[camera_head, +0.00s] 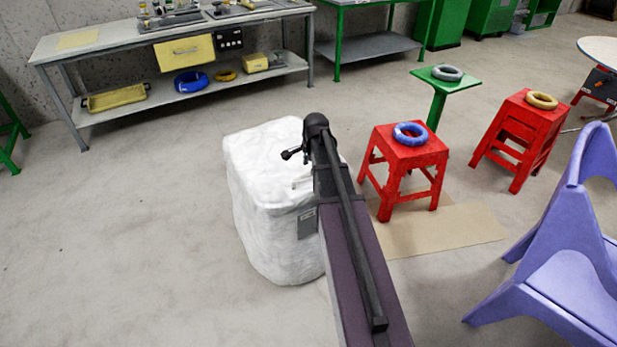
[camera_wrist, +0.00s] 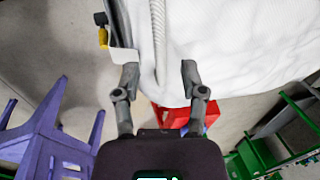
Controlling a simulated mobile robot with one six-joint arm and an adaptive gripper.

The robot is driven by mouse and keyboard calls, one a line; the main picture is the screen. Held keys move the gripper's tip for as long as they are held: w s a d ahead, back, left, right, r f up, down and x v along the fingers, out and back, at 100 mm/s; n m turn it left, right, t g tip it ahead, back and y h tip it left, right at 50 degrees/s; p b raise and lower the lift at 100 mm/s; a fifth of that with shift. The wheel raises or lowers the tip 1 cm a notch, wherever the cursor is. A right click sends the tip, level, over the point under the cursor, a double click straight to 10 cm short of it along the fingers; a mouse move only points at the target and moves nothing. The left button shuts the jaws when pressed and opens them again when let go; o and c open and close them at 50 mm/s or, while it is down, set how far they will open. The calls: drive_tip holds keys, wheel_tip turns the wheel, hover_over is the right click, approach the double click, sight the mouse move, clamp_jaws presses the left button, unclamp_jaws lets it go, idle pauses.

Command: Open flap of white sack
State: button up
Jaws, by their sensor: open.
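The white sack (camera_head: 262,190) stands on the floor in the middle of the head view, bulky and upright, with a grey label on its front. My arm crosses over its right side and hides part of it. In the wrist view the white cloth of the sack (camera_wrist: 225,45) fills the upper middle. A pale ribbed strip (camera_wrist: 158,30) runs down the cloth; I cannot tell whether it is the flap. My gripper (camera_wrist: 160,74) is open, its two fingers apart on either side of the strip's line, with nothing clearly held. Contact with the cloth cannot be told.
A red stool (camera_head: 407,158) with a blue cable coil (camera_head: 410,134) stands right of the sack. Another red stool (camera_head: 515,140), a green stand (camera_head: 446,84) and a purple chair (camera_head: 560,240) are farther right. A workbench (camera_head: 110,38) lines the back. Floor at left is clear.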

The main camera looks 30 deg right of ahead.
sight(308, 174)
drive_tip(key=shift+w+f+b, duration=0.2)
drive_tip(key=shift+f+b, duration=0.5)
drive_tip(key=shift+f, duration=0.15)
drive_tip(key=shift+w+f+b, duration=0.15)
drive_tip(key=shift+f+b, duration=0.5)
drive_tip(key=shift+f, duration=0.15)
clamp_jaws()
